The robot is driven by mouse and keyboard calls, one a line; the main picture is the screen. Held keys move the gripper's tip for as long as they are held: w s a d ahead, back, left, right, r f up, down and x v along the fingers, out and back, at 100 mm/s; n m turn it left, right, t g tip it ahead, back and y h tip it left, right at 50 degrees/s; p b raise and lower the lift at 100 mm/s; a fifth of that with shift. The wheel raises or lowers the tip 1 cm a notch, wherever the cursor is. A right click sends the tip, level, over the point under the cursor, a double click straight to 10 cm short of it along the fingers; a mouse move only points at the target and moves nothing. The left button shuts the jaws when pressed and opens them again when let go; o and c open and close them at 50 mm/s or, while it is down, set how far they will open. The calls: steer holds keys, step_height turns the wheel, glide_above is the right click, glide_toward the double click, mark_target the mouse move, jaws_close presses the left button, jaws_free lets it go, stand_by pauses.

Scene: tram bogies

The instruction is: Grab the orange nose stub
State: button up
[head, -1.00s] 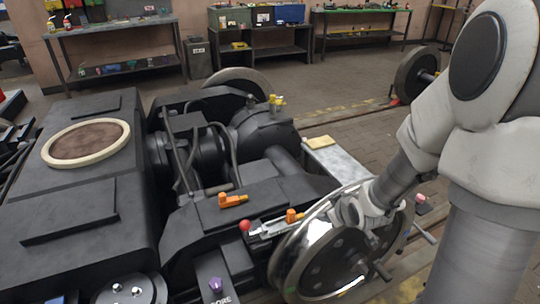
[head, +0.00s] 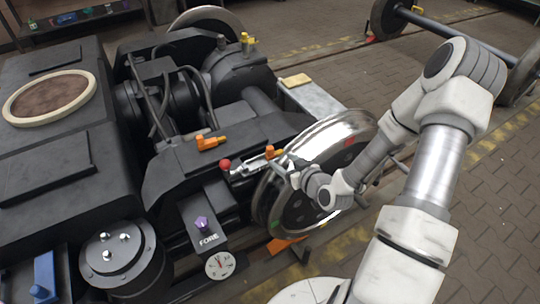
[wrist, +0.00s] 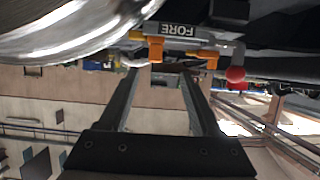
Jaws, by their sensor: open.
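Two orange pieces show on the bogie, and I cannot tell which is the nose stub. My gripper (wrist: 160,72) is open and empty, short of both. In the head view my gripper (head: 290,172) is beside the shiny wheel, its fingers partly hard to make out.
The shiny wheel (head: 335,138) stands close to my gripper. A purple knob (head: 202,223) and a dial (head: 219,265) are in front of the black frame. A yellow pad (head: 296,80) lies behind. Open paved floor is at the right.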

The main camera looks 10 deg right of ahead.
mark_target(270, 152)
steer(key=b+x, duration=0.1)
steer(key=x, duration=0.6)
steer(key=shift+w+a+f+b, duration=0.1)
steer(key=shift+w+f+b, duration=0.15)
steer(key=shift+b, duration=0.1)
steer(key=shift+w+d+r+b+x, duration=0.1)
steer(key=shift+b+x, duration=0.2)
steer(key=shift+x, duration=0.6)
steer(key=shift+w+d+r+b+x, duration=0.1)
steer(key=shift+b+x, duration=0.25)
steer(key=shift+x, duration=0.6)
steer(key=shift+d+r+b+x, duration=0.15)
steer(key=shift+b+x, duration=0.15)
steer(key=shift+x, duration=0.6)
jaws_close()
